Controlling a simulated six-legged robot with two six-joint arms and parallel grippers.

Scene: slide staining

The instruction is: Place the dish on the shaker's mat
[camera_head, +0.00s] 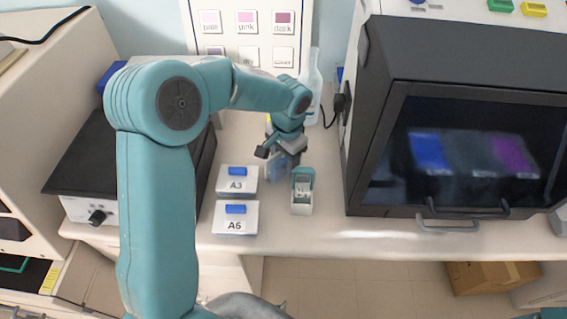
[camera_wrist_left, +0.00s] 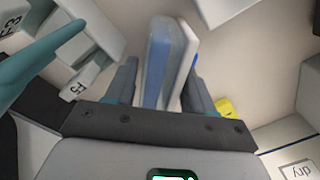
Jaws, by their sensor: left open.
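My left gripper (camera_head: 281,154) hangs over the bench, behind the small teal-and-white box. In the left wrist view its open fingers (camera_wrist_left: 161,78) stand on either side of an upright blue-and-white slab (camera_wrist_left: 160,50). A blue piece (camera_head: 277,167) shows below the gripper in the head view, partly hidden; I cannot tell whether it is the dish. The shaker (camera_head: 76,209) seems to be the box at left with a knob and a dark, flat top (camera_head: 80,155). My left arm hides part of it. My right gripper is not in view.
White boxes with blue handles, A3 (camera_head: 237,186) and A6 (camera_head: 235,224), sit between the shaker and the teal-and-white box (camera_head: 302,199). A large dark-fronted cabinet (camera_head: 450,150) stands at right. A clear bottle (camera_head: 313,85) stands behind the gripper. The bench front is clear.

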